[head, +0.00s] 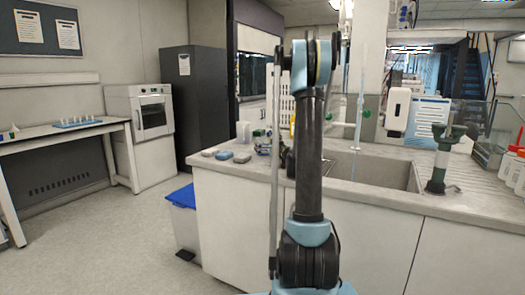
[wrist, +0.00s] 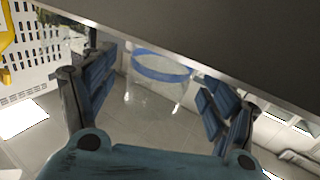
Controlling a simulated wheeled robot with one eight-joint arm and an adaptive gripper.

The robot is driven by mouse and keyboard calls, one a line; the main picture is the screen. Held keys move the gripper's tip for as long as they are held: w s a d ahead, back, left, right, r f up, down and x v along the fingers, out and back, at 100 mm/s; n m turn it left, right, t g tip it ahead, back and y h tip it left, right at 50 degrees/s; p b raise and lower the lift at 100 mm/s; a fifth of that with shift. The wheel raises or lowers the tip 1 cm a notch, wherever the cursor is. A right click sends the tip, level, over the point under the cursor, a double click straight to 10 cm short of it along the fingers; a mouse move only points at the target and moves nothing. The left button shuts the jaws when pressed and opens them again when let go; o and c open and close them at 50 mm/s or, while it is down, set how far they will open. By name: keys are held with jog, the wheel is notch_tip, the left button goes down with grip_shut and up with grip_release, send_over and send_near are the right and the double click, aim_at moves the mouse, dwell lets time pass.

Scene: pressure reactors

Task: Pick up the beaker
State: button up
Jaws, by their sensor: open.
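A clear, see-through vessel with a blue ring, which looks like the beaker (wrist: 160,66), shows in the wrist view. It lies between and slightly beyond the two fingers of my gripper (wrist: 156,84). The fingers stand wide apart, one on each side of it, and I see no clear contact. Its lower part is faint against the grey surface, and a dark panel cuts across the view just above the ring. In the head view my own arm stands in front of the counter and hides the gripper. I cannot make out the beaker clearly there.
A counter (head: 240,178) with a sink (head: 372,170) spans the middle and right. A green-topped fixture (head: 442,158) stands by the sink. Sponges (head: 224,155) lie at the counter's left end. A blue-lidded bin (head: 184,197) stands beside it. The floor at left is clear.

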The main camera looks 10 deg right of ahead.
jog(key=x, duration=0.2)
jog(key=shift+w+a, duration=0.1)
jog(key=shift+w, duration=0.25)
jog(key=c, duration=1.2)
